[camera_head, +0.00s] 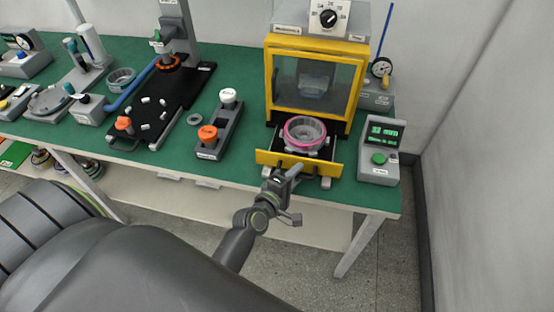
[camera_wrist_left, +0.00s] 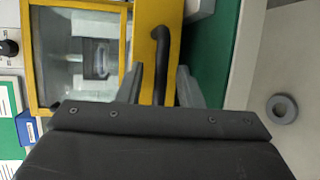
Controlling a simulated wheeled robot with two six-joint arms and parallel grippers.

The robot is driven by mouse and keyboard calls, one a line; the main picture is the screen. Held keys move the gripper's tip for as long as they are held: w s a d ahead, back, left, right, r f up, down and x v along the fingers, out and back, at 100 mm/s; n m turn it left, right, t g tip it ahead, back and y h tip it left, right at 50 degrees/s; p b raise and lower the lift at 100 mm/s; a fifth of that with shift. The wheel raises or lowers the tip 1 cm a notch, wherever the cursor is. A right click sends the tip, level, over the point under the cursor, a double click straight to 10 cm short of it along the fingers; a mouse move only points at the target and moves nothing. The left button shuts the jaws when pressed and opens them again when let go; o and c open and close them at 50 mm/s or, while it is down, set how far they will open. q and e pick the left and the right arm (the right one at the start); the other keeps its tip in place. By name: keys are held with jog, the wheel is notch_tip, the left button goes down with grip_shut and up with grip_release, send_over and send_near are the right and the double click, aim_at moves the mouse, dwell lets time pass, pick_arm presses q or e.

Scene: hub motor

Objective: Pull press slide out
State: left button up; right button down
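The press (camera_head: 312,82) is a yellow-framed box with a clear window, standing on the green bench. Its slide (camera_head: 330,165) has a yellow front and sticks out a little at the bottom, with a clear, pink-rimmed ring part (camera_head: 305,133) on it. A dark handle (camera_wrist_left: 160,62) runs along the slide's front. My left gripper (camera_head: 282,176) is at the left part of this handle. In the left wrist view the handle lies between my two fingers (camera_wrist_left: 160,86), which are apart, with gaps visible on both sides. My right gripper is not in view.
Right of the press stands a grey box with a green display (camera_head: 381,150). Left is a grey block with orange and white knobs (camera_head: 222,130), then a black fixture plate (camera_head: 160,105). The floor (camera_head: 300,260) before the bench is clear.

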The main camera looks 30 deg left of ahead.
pick_arm(q)
jog(key=b+v, duration=0.5)
jog(key=v, duration=1.1)
jog(key=shift+s, duration=0.4)
jog(key=s+a+f+m+g, duration=0.1)
jog(key=s+f+m+g, duration=0.15)
jog(key=f, duration=0.75)
jog(key=s+f+m+g+y, duration=0.1)
jog(key=s+f+m+g, duration=0.15)
jog(key=f, duration=0.85)
jog(key=s+a+f+m+g, duration=0.1)
jog(key=s+f+m+g, duration=0.15)
jog(key=f, duration=0.75)
jog(key=s+a+f+m+g+y, duration=0.1)
jog(key=s+a+f+m+g, duration=0.2)
jog(key=s+f+m, duration=0.2)
jog(key=s+a+f+m+g+y, duration=0.1)
jog(key=s+a+f+m+g, duration=0.2)
jog(key=s+f, duration=0.8)
jog(key=s+m+g, duration=0.1)
jog(key=s, duration=0.1)
jog(key=shift+s+a+f+m, duration=0.25)
jog(key=shift+a+f+m, duration=0.1)
jog(key=shift+a+f, duration=0.05)
